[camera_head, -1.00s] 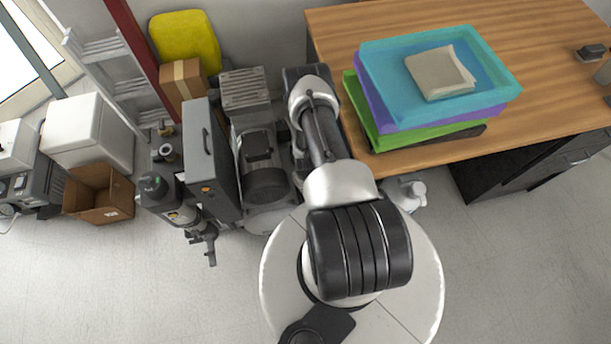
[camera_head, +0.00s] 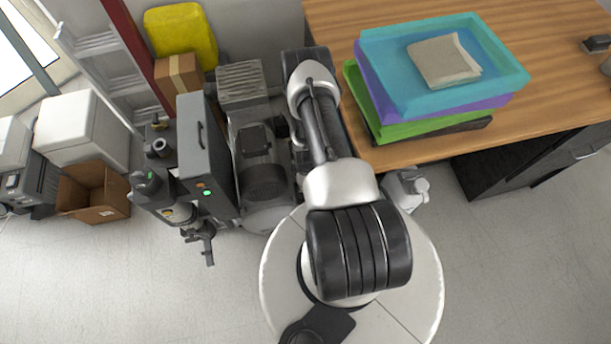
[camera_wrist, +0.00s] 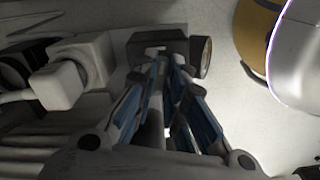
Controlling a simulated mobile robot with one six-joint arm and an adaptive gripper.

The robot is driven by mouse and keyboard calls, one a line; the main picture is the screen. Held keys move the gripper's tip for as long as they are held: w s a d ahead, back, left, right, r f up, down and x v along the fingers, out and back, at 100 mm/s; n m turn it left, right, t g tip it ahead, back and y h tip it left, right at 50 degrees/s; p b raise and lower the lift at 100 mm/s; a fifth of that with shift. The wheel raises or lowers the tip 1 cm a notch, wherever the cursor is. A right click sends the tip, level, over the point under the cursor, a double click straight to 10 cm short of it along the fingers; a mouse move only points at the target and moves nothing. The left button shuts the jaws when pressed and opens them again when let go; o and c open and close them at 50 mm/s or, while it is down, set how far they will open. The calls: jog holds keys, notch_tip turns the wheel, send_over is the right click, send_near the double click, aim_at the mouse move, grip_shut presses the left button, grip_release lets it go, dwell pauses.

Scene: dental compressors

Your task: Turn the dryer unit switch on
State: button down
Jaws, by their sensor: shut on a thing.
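In the wrist view the two blue-padded fingers of my gripper (camera_wrist: 166,68) point at a small dark housing (camera_wrist: 158,40) with a round gauge (camera_wrist: 203,57) on its right side. The fingertips close in at this housing, on the dryer unit switch. The switch is mostly hidden between the fingers, so its position is hard to read. In the head view my gripper is hidden behind my arm. A tall grey cabinet (camera_head: 207,150) stands left of the arm, and a green light (camera_head: 207,193) glows on its front.
A grey motor compressor (camera_head: 262,170) stands between the cabinet and my arm. A wooden table (camera_head: 560,70) with stacked trays (camera_head: 400,95) is on the right. A cardboard box (camera_head: 95,195) and a ladder (camera_head: 105,60) are at left. The floor in front is clear.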

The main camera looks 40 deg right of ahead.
jog(key=shift+n+b, duration=0.35)
jog(key=shift+n, duration=1.55)
jog(key=c, duration=1.6)
grip_release()
jog(key=shift+c, duration=0.2)
notch_tip(320, 180, up, 12)
